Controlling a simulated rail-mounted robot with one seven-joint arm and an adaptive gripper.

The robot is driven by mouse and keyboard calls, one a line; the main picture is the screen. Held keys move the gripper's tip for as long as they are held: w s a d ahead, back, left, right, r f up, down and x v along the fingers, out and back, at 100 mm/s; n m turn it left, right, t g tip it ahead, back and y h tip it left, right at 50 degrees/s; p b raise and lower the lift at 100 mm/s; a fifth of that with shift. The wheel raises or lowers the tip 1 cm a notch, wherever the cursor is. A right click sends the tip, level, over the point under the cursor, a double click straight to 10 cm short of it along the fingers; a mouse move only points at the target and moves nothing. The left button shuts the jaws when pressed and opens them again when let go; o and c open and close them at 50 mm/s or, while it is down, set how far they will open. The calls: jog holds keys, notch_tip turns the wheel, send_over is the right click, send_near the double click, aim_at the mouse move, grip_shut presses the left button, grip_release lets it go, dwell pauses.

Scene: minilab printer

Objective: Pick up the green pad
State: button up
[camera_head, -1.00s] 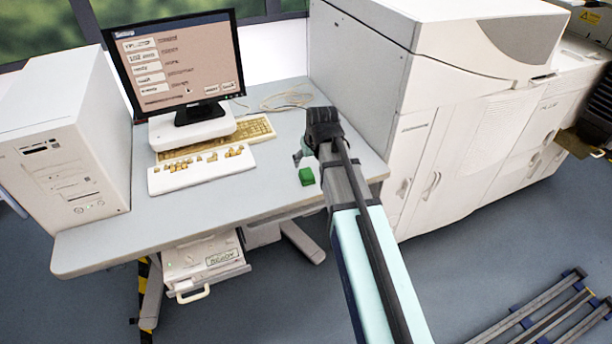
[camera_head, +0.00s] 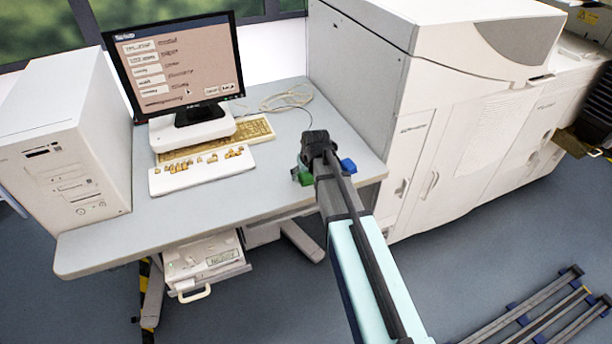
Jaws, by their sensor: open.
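The green pad (camera_head: 304,178) lies on the desk, right of the keyboards and near the desk's front right part. It shows just left of my arm, and part of it is covered by my gripper and arm. My gripper (camera_head: 307,166) is over or beside the pad, its fingers mostly hidden by the wrist. It is open. I cannot tell whether the fingers touch the pad or stand on both sides of it.
A blue object (camera_head: 348,165) lies on the desk just right of my arm. A white keyboard (camera_head: 200,172), a monitor (camera_head: 172,62) and a computer tower (camera_head: 62,140) stand to the left. A large white printer (camera_head: 440,110) borders the desk on the right.

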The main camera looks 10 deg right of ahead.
jog(key=shift+w+f, duration=0.1)
jog(key=shift+f, duration=0.15)
jog(key=c, duration=1.1)
jog(key=shift+c, duration=0.2)
jog(key=shift+r, duration=0.1)
notch_tip(320, 180, up, 20)
jog(key=b, duration=0.2)
